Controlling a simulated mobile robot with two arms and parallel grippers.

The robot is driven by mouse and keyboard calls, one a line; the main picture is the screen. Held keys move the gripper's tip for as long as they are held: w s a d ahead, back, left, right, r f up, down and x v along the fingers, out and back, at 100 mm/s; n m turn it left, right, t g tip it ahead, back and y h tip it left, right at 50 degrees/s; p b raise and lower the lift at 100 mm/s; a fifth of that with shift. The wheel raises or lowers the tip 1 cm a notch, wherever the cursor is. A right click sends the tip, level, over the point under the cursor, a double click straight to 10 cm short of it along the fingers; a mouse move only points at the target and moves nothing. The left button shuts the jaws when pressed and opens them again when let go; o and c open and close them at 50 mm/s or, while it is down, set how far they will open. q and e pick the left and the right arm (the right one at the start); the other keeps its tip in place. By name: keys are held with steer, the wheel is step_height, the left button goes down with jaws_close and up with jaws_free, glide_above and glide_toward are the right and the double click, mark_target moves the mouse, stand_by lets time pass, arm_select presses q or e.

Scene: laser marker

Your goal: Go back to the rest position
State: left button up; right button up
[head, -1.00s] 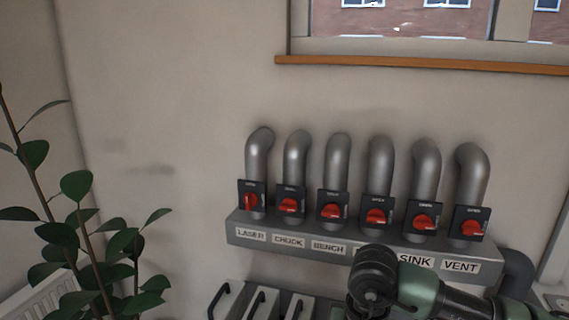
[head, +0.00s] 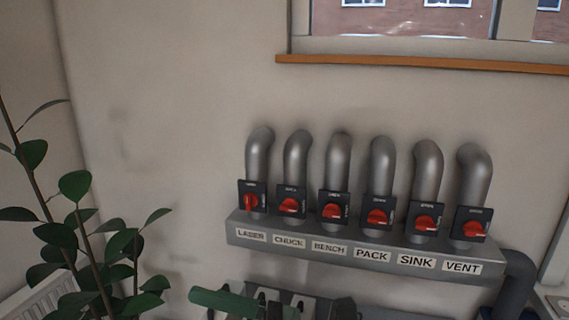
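Neither gripper can be made out in the head view. A green and dark part of my own arm (head: 225,302) shows low at the bottom edge, below the valve manifold. The grey manifold (head: 300,246) on the wall carries labels LASER, CHUCK, BENCH, PACK, SINK and VENT. The red LASER handle (head: 250,202) stands upright. The red handles for CHUCK (head: 290,205), BENCH (head: 332,211), PACK (head: 377,217), SINK (head: 425,223) and VENT (head: 473,229) lie roughly sideways. My arm is apart from all the handles.
Grey pipes (head: 340,160) rise from the valves into the wall. A leafy plant (head: 75,185) stands at the left before a radiator (head: 40,300). A wooden sill (head: 420,63) runs under the window. The space in front of the handles is clear.

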steer(key=w+d+m+t+h, duration=0.6)
steer(key=m+t, duration=0.4)
steer(key=m, duration=0.4)
steer(key=w+d+m+t+h, duration=0.3)
steer(key=w+d+m+t, duration=0.5)
steer(key=m, duration=0.5)
steer(key=s+d+f+m+g+h, duration=0.2)
steer(key=d+f+m+h, duration=0.4)
steer(key=f+m, duration=0.3)
steer(key=s+d+f+m+g+h, duration=0.1)
steer(key=d+f+m+g+h, duration=0.1)
steer(key=d+f+m+h, duration=0.75)
steer(key=s+d+f+m+g+y, duration=0.25)
steer(key=s+f+m+g, duration=0.6)
steer(key=s+f, duration=1.2)
step_height(320, 180, down, 24)
steer(key=s+a+f+n+g, duration=0.1)
steer(key=s+n+g, duration=0.2)
steer(key=g, duration=0.1)
steer(key=s+d+f, duration=0.3)
steer(key=s+f, duration=1.2)
steer(key=s, duration=0.1)
steer(key=shift+s+f+g, duration=0.25)
steer(key=shift+f+g, duration=0.05)
steer(key=shift+g, duration=0.15)
